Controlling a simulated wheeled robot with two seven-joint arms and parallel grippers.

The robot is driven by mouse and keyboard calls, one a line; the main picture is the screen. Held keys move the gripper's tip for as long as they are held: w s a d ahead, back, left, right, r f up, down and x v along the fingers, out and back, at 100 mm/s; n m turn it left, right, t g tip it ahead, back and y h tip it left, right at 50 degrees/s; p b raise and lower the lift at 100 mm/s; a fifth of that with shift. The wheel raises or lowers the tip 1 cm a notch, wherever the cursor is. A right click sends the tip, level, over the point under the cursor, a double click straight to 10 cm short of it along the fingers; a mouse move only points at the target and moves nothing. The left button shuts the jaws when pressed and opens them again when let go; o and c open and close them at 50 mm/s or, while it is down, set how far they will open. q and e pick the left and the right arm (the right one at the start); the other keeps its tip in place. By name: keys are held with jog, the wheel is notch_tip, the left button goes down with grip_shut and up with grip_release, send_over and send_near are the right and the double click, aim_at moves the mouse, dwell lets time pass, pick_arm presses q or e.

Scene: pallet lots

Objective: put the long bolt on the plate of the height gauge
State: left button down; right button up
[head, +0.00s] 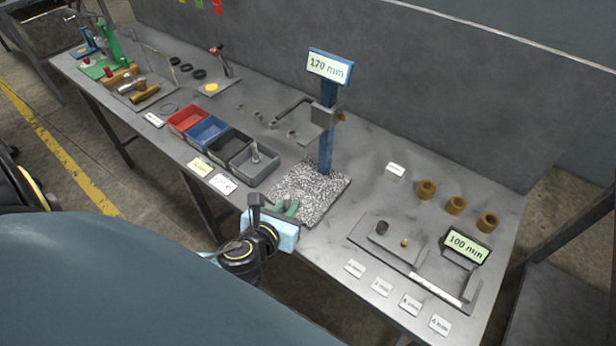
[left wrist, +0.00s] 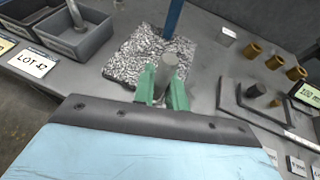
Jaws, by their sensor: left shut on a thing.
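The height gauge has a blue post (head: 327,140) with a "170 mm" sign and a speckled plate (head: 318,185); the plate also shows in the left wrist view (left wrist: 125,62). My left gripper (head: 287,209) is at the plate's near edge, its green fingers (left wrist: 162,88) shut on a grey cylindrical bolt (left wrist: 168,68). The bolt stands roughly upright between the fingers, its lower part hidden by them. I cannot tell whether it touches the plate. Another grey bolt (head: 255,153) stands in the grey bin. My right gripper is not in view.
Red (head: 185,118), blue (head: 208,131), black (head: 231,143) and grey (head: 254,173) bins stand left of the plate, with label cards in front. At right are a tray (head: 398,264) with a "100 mm" sign and three brown bushings (head: 456,205).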

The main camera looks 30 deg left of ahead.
pick_arm(q)
send_over(310, 187)
jog(key=shift+a, duration=0.1)
jog(key=shift+f+b, duration=0.8)
jog(key=shift+f, duration=0.95)
jog(key=shift+f, duration=0.15)
jog(key=c, duration=1.4)
grip_release()
jog(key=shift+c, duration=0.2)
jog(key=shift+r, duration=0.2)
jog(key=p+v, duration=0.2)
jog(key=v, duration=1)
jog(key=shift+r, duration=0.1)
